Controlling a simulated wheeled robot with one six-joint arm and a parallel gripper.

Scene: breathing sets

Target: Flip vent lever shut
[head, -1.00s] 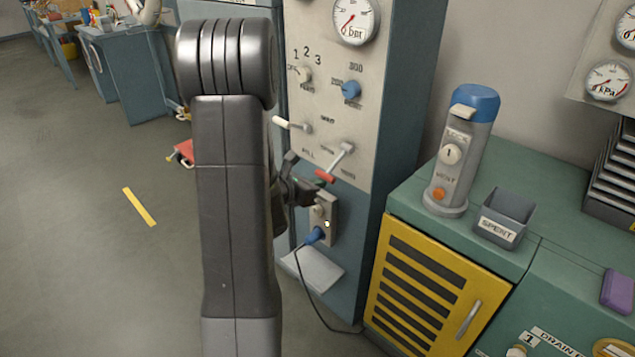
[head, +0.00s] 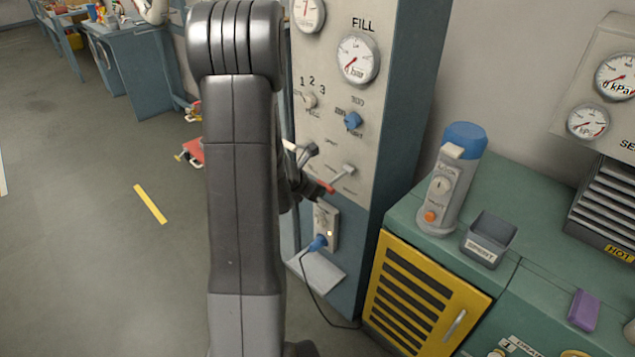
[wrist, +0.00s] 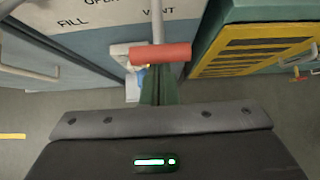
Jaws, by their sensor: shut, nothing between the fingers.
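The lever with the red grip stands out from the tall panel, below the gauges. Its red grip (head: 326,187) and pale shaft (head: 344,173) slant down and left in the head view. In the wrist view the red grip (wrist: 160,53) lies crosswise at top centre, near the words FILL and VENT. My gripper (wrist: 158,92) is shut and empty, its narrow green fingers just below the grip in that view. In the head view my gripper (head: 312,188) is at the left of the grip, partly hidden by my arm. I cannot tell whether they touch.
Below are a socket box (head: 326,228) with a blue plug and cable, and a small shelf (head: 318,274). A canister (head: 450,185) and a grey bin (head: 489,240) stand on the right-hand counter.

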